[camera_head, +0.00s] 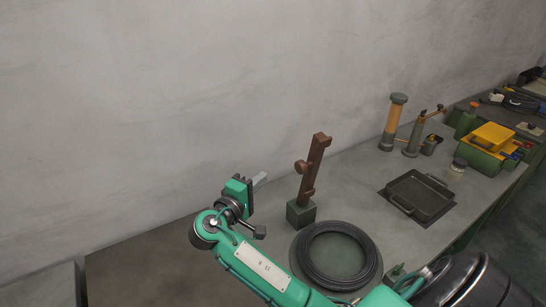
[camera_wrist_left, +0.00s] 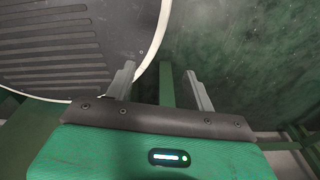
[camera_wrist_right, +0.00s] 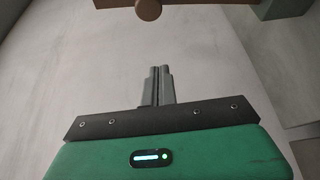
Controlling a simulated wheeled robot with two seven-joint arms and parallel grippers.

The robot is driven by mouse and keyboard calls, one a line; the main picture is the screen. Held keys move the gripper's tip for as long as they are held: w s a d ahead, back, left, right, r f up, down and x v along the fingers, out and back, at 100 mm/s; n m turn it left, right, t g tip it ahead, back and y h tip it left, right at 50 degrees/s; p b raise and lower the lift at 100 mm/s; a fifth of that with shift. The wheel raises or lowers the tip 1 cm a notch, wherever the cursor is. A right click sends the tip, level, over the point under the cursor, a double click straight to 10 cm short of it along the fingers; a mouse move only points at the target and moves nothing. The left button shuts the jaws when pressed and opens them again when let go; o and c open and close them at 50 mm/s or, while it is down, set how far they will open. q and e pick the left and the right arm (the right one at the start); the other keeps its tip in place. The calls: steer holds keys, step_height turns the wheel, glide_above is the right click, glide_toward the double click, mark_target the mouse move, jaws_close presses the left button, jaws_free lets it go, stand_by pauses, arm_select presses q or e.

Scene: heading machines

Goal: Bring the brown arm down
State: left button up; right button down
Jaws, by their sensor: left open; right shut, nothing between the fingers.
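The brown arm (camera_head: 314,165) stands nearly upright on a dark green block (camera_head: 301,213) on the bench, leaning slightly right at its top. A round knob (camera_head: 300,167) sticks out from its left side. My right gripper (camera_head: 260,180) is shut and empty, left of the brown arm and apart from it, near the knob's height in the picture. In the right wrist view its closed fingers (camera_wrist_right: 157,84) point toward the brown arm's knob (camera_wrist_right: 148,9) at the top edge. My left gripper (camera_wrist_left: 160,82) is open and empty; it shows only in the left wrist view.
A black coiled ring (camera_head: 340,256) lies on the bench right of the block. A dark tray (camera_head: 418,197), orange and grey cylinders (camera_head: 393,122) and a yellow-topped green box (camera_head: 490,138) stand farther right. A grey wall rises behind. A ribbed round plate (camera_wrist_left: 75,45) is near my left gripper.

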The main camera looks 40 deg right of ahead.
steer(key=r+p+x, duration=0.1)
steer(key=p+x, duration=0.3)
steer(key=x, duration=0.6)
arm_select(q)
step_height(320, 180, up, 6)
steer(key=s+p, duration=0.1)
steer(key=p, duration=0.1)
steer(key=shift+r, duration=0.15)
arm_select(e)
steer(key=s, duration=0.3)
steer(key=shift+s+f, duration=0.2)
steer(key=shift+f, duration=0.1)
